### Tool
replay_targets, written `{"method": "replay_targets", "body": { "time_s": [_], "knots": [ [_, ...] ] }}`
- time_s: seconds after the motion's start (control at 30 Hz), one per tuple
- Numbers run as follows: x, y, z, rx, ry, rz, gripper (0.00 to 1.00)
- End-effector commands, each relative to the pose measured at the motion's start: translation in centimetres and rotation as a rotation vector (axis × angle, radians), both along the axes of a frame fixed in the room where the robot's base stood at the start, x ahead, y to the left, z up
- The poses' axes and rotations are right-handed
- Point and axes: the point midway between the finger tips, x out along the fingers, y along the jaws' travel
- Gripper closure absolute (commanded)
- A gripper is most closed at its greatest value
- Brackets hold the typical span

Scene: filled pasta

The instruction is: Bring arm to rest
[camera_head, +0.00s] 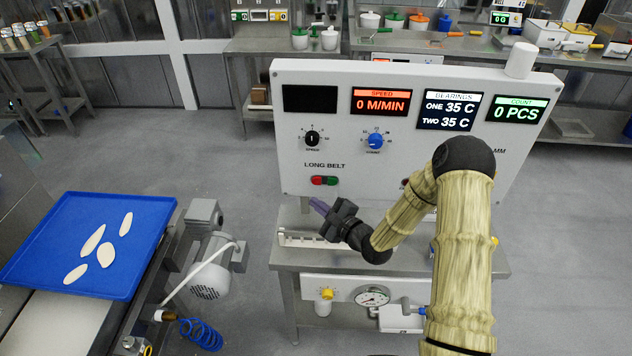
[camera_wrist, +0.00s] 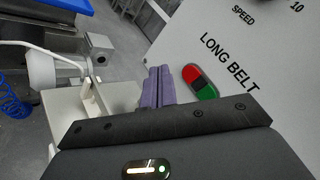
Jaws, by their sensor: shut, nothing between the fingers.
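My gripper (camera_head: 318,206) is in front of the lower left part of the white control panel (camera_head: 400,160), near the red and green LONG BELT buttons (camera_head: 324,180). Its purple fingers are shut and empty. In the wrist view the fingers (camera_wrist: 158,88) lie together, just left of the same red and green buttons (camera_wrist: 200,82). I cannot tell whether they touch the panel. My arm, in a yellowish sleeve, is bent and reaches in from the lower right. The speed display reads 0 M/MIN and the count display reads 0 PCS.
A blue tray (camera_head: 150,212) with several pale flat pieces rests at the left. A grey motor (camera_head: 210,265) and a blue coiled hose (camera_head: 201,333) are beside it. A metal stand (camera_head: 490,262) carries the panel. Grey floor (camera_head: 570,220) is open at the right.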

Motion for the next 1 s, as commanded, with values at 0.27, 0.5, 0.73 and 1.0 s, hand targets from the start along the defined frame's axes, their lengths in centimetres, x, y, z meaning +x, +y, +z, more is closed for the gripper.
{"method": "replay_targets", "body": {
  "time_s": [0.27,0.5,0.73,1.0],
  "knots": [
    [0.0,0.0,0.1,-0.022,-0.005,0.0,1.0],
    [-0.3,-1.7,0.5,-0.403,-0.069,0.022,1.0],
    [-2.5,-6.2,1.8,-0.968,-0.121,0.117,1.0],
    [-8.3,-12.0,5.0,-1.478,-0.101,0.345,1.0]
  ]
}}
